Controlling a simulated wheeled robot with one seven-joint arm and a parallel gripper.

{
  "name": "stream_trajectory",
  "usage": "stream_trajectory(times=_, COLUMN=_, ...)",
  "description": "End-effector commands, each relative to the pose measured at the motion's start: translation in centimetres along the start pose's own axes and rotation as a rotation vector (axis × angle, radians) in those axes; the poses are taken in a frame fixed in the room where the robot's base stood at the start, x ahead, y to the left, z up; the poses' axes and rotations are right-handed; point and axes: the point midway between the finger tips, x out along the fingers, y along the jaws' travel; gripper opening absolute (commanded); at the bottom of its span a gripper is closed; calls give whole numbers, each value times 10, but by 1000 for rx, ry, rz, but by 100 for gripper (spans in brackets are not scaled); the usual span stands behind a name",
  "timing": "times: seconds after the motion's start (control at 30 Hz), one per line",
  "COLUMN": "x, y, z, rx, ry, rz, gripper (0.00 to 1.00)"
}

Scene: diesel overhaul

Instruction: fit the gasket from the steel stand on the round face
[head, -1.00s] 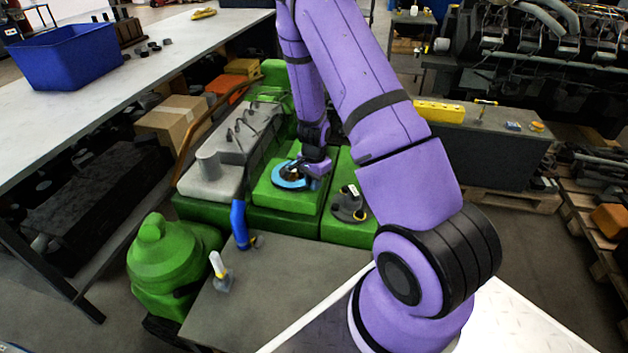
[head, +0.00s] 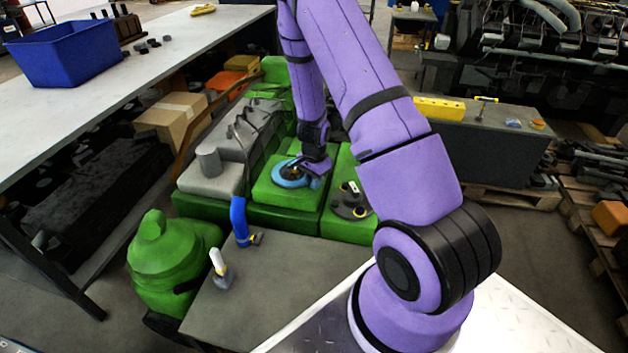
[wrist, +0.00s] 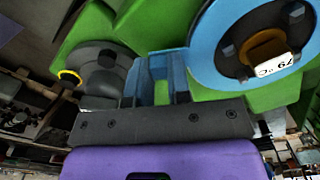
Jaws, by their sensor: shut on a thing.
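The gasket is a blue ring (head: 291,182) with a blue tab. My gripper (head: 314,170) is shut on the tab, seen between the fingers in the wrist view (wrist: 163,75). The ring is over the dark round face (head: 289,171) on top of the green block. In the wrist view the ring (wrist: 208,62) surrounds the dark face (wrist: 237,32), with its bolt heads, brown centre and white label. I cannot tell whether the ring lies fully flat against the face. I cannot make out the steel stand with certainty.
Right of the face is a dark plate (head: 344,209) with yellow-ringed parts. A white-topped tool (head: 217,262) stands on the clear grey bench top (head: 280,280).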

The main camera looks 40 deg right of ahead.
Motion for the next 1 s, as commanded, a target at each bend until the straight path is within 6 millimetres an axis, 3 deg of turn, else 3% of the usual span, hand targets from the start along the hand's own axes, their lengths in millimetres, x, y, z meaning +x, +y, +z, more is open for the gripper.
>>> stream_trajectory(times=0.03, x=0, y=0, z=0, rx=0, ry=0, rz=0, gripper=0)
stream_trajectory(times=0.07, x=0, y=0, z=0, rx=0, ry=0, rz=0, gripper=25)
stream_trajectory(times=0.17, x=0, y=0, z=0, rx=0, ry=0, rz=0, gripper=48)
stream_trajectory(times=0.57, x=-8, y=-1, z=0, rx=-1, ry=0, rz=-2, gripper=48)
stream_trajectory(times=1.0, x=-84, y=-1, z=0, rx=-3, ry=1, rz=-3, gripper=48)
